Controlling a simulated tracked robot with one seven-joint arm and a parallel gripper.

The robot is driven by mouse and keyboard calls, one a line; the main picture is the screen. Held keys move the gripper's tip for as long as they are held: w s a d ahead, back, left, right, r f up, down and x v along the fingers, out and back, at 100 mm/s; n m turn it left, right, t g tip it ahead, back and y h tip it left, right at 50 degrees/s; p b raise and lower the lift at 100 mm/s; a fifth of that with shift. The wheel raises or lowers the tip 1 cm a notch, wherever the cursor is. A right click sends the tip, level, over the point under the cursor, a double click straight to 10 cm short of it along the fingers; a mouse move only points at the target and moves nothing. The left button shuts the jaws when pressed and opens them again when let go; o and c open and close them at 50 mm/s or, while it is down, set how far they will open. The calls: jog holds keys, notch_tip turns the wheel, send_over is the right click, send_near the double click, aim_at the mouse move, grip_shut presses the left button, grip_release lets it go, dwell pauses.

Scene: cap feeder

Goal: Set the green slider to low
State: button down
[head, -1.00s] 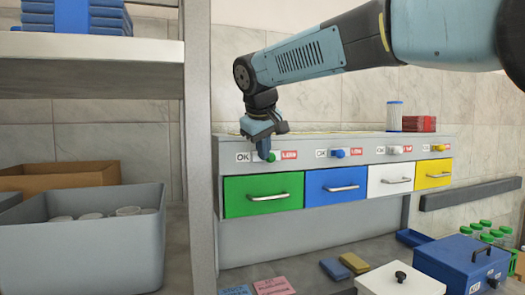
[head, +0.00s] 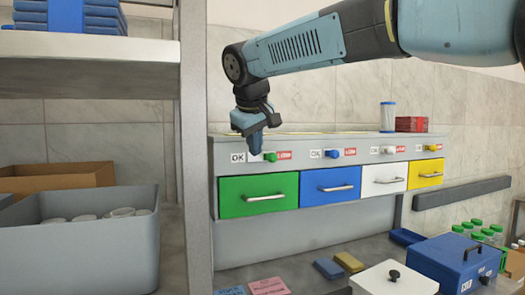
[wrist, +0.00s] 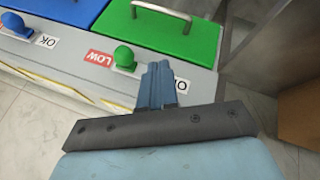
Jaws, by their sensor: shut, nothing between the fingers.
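The green slider (head: 271,157) is a round green knob on the grey panel above the green drawer (head: 258,196). It sits right beside the red LOW label (head: 284,156), with the white OK label (head: 238,157) farther off to the left. The wrist view also shows the green knob (wrist: 124,57) close to its LOW label (wrist: 99,58). My gripper (head: 255,152) is shut and empty, fingers pointing down at the OK side of the knob. In the wrist view the fingertips (wrist: 158,75) show a small gap from the knob.
Blue, white and yellow knobs (head: 332,154) with their own labels and drawers continue along the panel to the right. A grey upright post (head: 196,150) stands close left of the green drawer. A blue-lidded container (head: 387,116) and red box (head: 411,124) stand on the panel top.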

jog(key=v, duration=0.9)
jog(key=shift+d, duration=0.15)
jog(key=s+d+f+m, duration=0.25)
jog(key=d+f, duration=0.35)
jog(key=d, duration=0.4)
jog(key=s+d+f+m, duration=0.2)
jog(key=s+d+f, duration=0.2)
jog(key=d+f, duration=0.45)
jog(key=s+d+f+m+g, duration=0.1)
jog(key=s+d+f+m, duration=0.3)
jog(key=s+d+f, duration=0.7)
notch_tip(320, 180, down, 3)
jog(key=shift+d+r+m, duration=0.1)
jog(key=shift+d+m, duration=0.25)
jog(key=shift+d, duration=0.3)
